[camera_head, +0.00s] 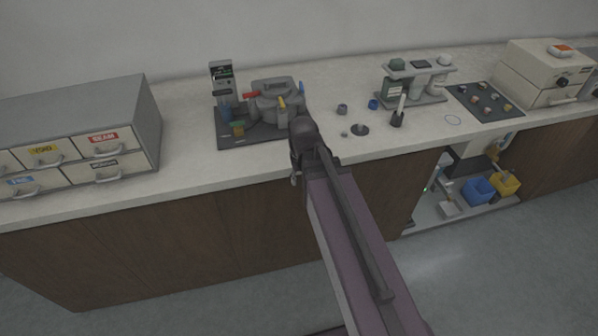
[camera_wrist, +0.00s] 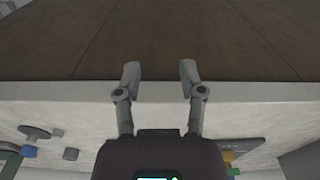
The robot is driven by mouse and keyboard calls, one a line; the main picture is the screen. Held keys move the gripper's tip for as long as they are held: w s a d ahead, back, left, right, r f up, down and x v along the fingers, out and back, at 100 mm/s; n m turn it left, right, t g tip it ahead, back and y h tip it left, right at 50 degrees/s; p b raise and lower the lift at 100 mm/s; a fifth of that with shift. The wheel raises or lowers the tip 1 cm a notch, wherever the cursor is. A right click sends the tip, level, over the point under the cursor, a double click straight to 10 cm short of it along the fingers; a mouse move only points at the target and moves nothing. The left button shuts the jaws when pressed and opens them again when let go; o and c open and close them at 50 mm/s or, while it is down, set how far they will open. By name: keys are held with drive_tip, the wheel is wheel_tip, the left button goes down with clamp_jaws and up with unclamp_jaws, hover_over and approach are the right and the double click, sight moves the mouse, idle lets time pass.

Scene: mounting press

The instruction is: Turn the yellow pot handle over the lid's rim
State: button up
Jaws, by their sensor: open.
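The grey pot with its lid (camera_head: 272,90) stands on a dark base plate (camera_head: 232,138) on the counter in the head view. The yellow handle (camera_head: 282,103) is at the lid's front right. A red handle (camera_head: 251,95) is on the left and a blue one (camera_head: 302,87) on the right. My arm's end is in front of the pot's lower right, near the counter's front edge. In the wrist view my gripper (camera_wrist: 160,70) is open and empty, its fingers apart over the counter edge and wooden front.
A grey drawer cabinet (camera_head: 120,110) stands at the left. Several small parts, a bottle rack (camera_head: 418,68), a dark tray (camera_head: 485,102) and a beige box machine (camera_head: 545,75) are to the right. The counter between cabinet and base plate is clear.

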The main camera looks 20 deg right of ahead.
drive_tip(key=shift+s+a+f+b, duration=0.1)
drive_tip(key=shift+s+f+b, duration=0.5)
drive_tip(key=shift+s+f, duration=0.3)
drive_tip(key=shift+r+m, duration=0.15)
drive_tip(key=shift+m, duration=0.15)
drive_tip(key=r+p, duration=0.2)
drive_tip(key=s+r+p, duration=0.1)
drive_tip(key=p, duration=0.1)
drive_tip(key=s+r+p, duration=0.1)
drive_tip(key=r, duration=0.1)
drive_tip(key=shift+r+p, duration=0.3)
drive_tip(key=shift+p, duration=0.1)
